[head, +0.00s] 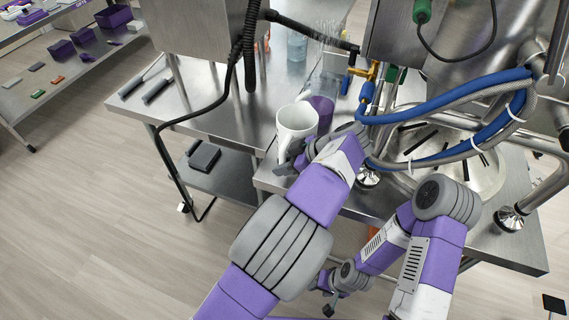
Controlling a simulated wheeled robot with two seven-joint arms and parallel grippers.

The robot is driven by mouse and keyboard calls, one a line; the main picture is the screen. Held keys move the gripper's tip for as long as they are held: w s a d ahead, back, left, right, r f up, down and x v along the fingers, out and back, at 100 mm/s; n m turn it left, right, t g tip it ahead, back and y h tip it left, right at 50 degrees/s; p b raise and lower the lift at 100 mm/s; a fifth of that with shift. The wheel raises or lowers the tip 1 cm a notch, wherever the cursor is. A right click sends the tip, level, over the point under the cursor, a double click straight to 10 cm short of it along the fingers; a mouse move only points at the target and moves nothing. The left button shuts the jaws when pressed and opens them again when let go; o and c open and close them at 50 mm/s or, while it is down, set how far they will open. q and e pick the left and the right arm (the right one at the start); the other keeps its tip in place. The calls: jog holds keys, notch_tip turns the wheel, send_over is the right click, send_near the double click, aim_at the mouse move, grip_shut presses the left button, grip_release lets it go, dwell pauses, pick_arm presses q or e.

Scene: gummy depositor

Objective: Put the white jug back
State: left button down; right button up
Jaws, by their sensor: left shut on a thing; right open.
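The white jug (297,120) is upright at the front of the steel table, with its open top facing up. My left gripper (288,160) is at the jug's lower front side and shut on it. My own wrist covers part of the contact, and I cannot tell whether the jug's base touches the table. My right gripper (332,300) is low in front of the table, open and apart from the jug.
A purple container (322,108) stands just behind the jug. Blue and grey hoses (440,105) and a steel machine crowd the right. A lower shelf (228,172) holds a dark box (203,156).

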pick_arm(q)
jog(key=shift+f+b, duration=0.3)
jog(key=shift+f, duration=0.1)
jog(key=c, duration=0.9)
grip_release()
jog(key=shift+r, duration=0.1)
jog(key=p+v, duration=0.2)
jog(key=v, duration=0.5)
jog(key=shift+d+r+p, duration=0.15)
jog(key=shift+d+p, duration=0.05)
jog(key=shift+p, duration=0.1)
jog(key=shift+s, duration=0.1)
